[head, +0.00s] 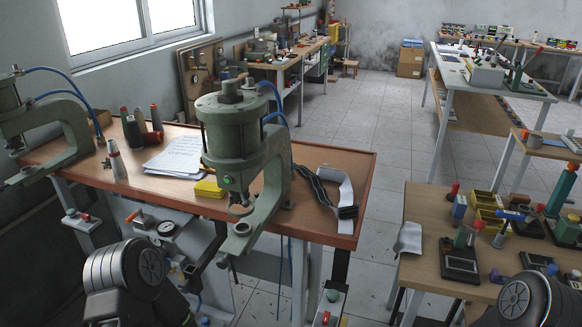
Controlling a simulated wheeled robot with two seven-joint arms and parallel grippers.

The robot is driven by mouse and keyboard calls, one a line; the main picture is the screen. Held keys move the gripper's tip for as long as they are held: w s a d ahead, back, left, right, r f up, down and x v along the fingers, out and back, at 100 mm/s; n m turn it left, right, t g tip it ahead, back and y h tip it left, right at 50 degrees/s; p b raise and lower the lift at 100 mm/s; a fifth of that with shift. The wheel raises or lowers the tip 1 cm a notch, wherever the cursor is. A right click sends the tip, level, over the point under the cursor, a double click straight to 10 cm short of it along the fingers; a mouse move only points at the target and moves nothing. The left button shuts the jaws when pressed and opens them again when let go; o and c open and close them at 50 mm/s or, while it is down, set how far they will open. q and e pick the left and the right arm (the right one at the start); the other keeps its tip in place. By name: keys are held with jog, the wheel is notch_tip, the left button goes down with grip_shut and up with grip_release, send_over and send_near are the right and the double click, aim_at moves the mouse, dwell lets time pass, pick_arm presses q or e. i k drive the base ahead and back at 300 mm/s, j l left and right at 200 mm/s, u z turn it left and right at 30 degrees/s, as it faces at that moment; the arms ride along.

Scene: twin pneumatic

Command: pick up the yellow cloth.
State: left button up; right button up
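A small folded yellow stack that looks like the yellow cloth (208,189) lies on the wooden bench top, just left of the green pneumatic press and in front of the white papers. Its right end is close to the press body. Dark rounded joints of my own arms show at the bottom left and bottom right. Neither of my grippers can be seen, and nothing is seen touching the yellow cloth.
The green press (232,135) stands at the bench's front, with a second press (45,125) at left. Thread spools (133,132) and papers (176,155) lie behind the cloth. Black and white strips (335,190) lie right. A side table (425,210) holds small fixtures and yellow bins (487,203).

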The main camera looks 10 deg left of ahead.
aim_at(206, 188)
jog(key=j+z, duration=0.35)
jog(key=j, duration=0.3)
jog(key=j+z, duration=0.35)
jog(key=j, duration=0.35)
jog(key=k+j+z, duration=0.15)
jog(key=j+z, duration=0.15)
jog(key=j, duration=0.3)
